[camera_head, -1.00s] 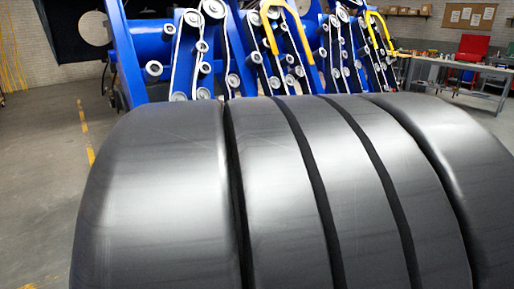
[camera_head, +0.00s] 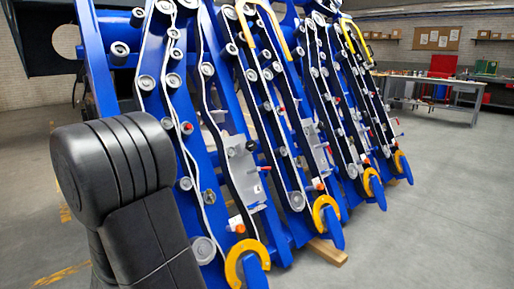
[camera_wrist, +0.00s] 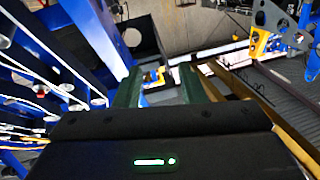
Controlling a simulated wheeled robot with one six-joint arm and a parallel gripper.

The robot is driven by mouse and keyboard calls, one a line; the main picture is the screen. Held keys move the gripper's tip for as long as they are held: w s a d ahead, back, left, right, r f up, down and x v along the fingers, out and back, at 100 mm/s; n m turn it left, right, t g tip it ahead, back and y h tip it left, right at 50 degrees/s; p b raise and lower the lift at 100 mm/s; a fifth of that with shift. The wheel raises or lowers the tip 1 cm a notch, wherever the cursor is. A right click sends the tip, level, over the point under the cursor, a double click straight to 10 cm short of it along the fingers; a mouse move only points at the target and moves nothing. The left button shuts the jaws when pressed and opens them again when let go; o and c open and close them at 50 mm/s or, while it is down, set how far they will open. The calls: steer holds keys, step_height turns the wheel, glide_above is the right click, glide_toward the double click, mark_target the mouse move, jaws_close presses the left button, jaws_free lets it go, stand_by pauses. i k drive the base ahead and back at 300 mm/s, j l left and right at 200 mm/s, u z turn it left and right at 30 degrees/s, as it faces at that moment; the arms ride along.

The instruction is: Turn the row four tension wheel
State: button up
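The blue harvester chassis (camera_head: 98,75) stands across the head view, with several slanted rows of belts and grey wheels. A large grey wheel (camera_head: 203,249) sits low on the nearest row; similar wheels sit low on the rows behind it, one of them here (camera_head: 297,201). No row numbers are readable, so I cannot tell which wheel is row four's tension wheel. My gripper (camera_wrist: 158,90) shows in the wrist view with its two dark green fingers apart and nothing held between them. It is not visible in the head view, where my black arm covers the lower left.
Yellow-orange hooked ends (camera_head: 237,263) stick out low at the front of the rows. A wooden block (camera_head: 327,251) lies on the floor below. A workbench (camera_head: 430,91) with a red box stands at the back right. The grey floor at the right is clear.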

mark_target(251, 146)
steer(key=i+l+z, duration=0.1)
steer(key=i+l, duration=0.35)
steer(key=i+l+z, duration=0.15)
steer(key=i+l, duration=0.2)
steer(key=i+l+z, duration=0.1)
steer(key=i+l, duration=0.25)
steer(key=i, duration=0.2)
steer(key=i+l+z, duration=0.1)
steer(key=i+l, duration=0.2)
steer(key=i, duration=0.2)
